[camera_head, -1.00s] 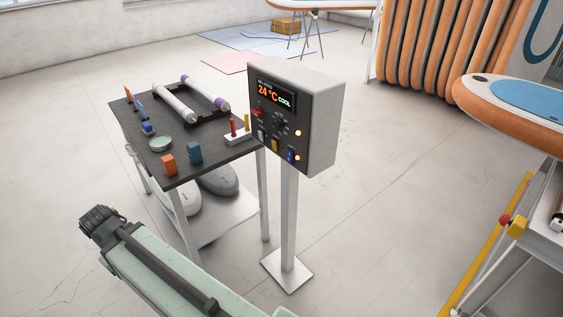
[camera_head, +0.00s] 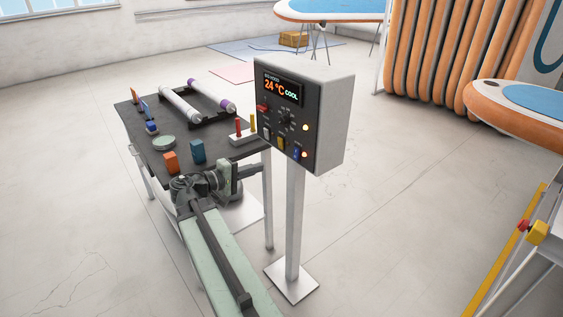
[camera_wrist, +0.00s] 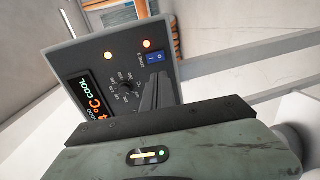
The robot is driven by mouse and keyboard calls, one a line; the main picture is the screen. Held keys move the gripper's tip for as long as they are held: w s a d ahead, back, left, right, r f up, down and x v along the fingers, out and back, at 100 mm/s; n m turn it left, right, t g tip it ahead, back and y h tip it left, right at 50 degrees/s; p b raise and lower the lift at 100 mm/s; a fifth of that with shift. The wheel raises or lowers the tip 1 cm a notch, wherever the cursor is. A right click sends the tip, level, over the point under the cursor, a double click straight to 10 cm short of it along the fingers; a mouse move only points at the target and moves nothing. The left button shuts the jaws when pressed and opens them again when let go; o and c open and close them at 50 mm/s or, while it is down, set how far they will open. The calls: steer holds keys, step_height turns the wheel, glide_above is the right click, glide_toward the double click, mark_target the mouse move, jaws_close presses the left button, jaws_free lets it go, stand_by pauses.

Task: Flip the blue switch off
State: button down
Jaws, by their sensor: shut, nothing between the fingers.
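The grey control box (camera_head: 333,120) stands on a post, its dark panel showing a "24 °C COOL" display. The blue switch (camera_head: 296,153) is at the panel's lower right corner, beside a lit orange lamp (camera_head: 304,155). In the wrist view the blue switch (camera_wrist: 153,57) shows clearly, with white marks on its face. My gripper (camera_head: 256,166) is left of and below the box, apart from the blue switch. In the wrist view my gripper's dark fingers (camera_wrist: 160,80) are together, empty, and point toward the panel just below the switch in the picture.
A white switch (camera_head: 267,133), a yellow switch (camera_head: 281,143), a red switch (camera_head: 262,108) and a knob (camera_head: 284,119) share the panel. A dark-topped cart (camera_head: 188,150) with rolls and small blocks stands behind my arm. Floor to the right of the post is clear.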

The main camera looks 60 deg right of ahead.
mark_target(295, 157)
steer(key=b+x, duration=0.2)
steer(key=x, duration=1.1)
steer(key=shift+s+d+f, duration=0.1)
steer(key=shift+s+d, duration=0.1)
steer(key=shift+d, duration=0.1)
